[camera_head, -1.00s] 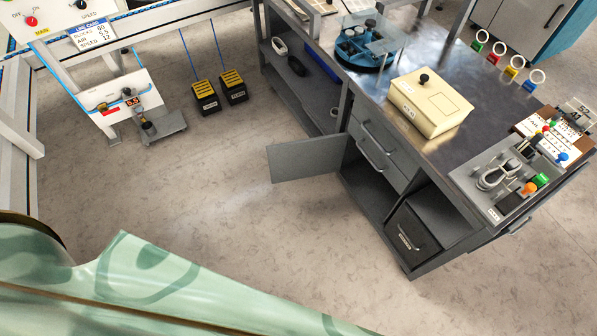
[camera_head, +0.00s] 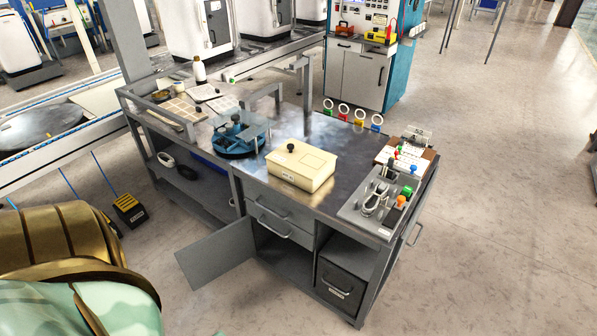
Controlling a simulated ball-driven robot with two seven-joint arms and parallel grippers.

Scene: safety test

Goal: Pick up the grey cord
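A looped grey cord (camera_head: 372,203) lies on a grey tray (camera_head: 352,214) at the right front corner of the metal workbench (camera_head: 330,205). It is small in the view, and its ends cannot be made out. Neither of my grippers is in view, and nothing visible touches the cord.
A cream box (camera_head: 300,168) with a black knob and a blue round fixture (camera_head: 238,138) stand on the bench. Green and orange knobbed parts sit beside the cord. A cabinet door (camera_head: 228,252) hangs open at the front. The floor right of the bench is clear.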

